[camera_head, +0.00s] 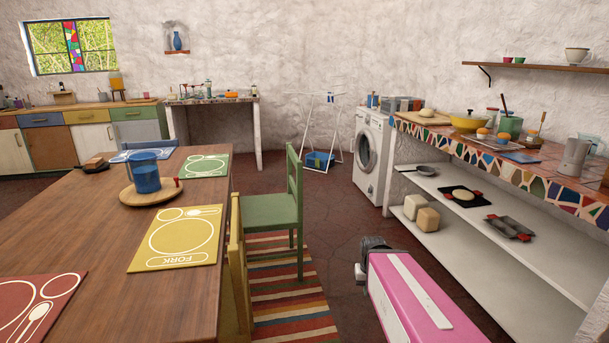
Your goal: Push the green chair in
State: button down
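The green chair (273,210) stands at the right side of the wooden dining table (105,230), near its far right corner. Its backrest faces right, and its seat reaches toward the table edge. I cannot tell how far the seat goes under the tabletop. Its lower left legs are hidden behind a yellow chair and the table. A pink and white part of my arm with a dark end shows at the lower right, apart from the green chair. I can make out no gripper fingers.
The yellow chair (237,270) stands at the same table side, nearer me. A striped rug (290,297) lies under the chairs. Dark floor (338,237) is open between the chairs and the mosaic counter (505,165). A washer (372,150) and drying rack (321,130) stand behind.

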aim_at(276, 211)
jog(key=i+l, duration=0.15)
jog(key=i, duration=0.35)
jog(key=i+l, duration=0.15)
jog(key=i, duration=0.3)
jog(key=i+l, duration=0.15)
jog(key=i, duration=0.35)
jog(key=i+l, duration=0.15)
jog(key=i, duration=0.3)
jog(key=i+l, duration=0.2)
jog(key=i, duration=0.3)
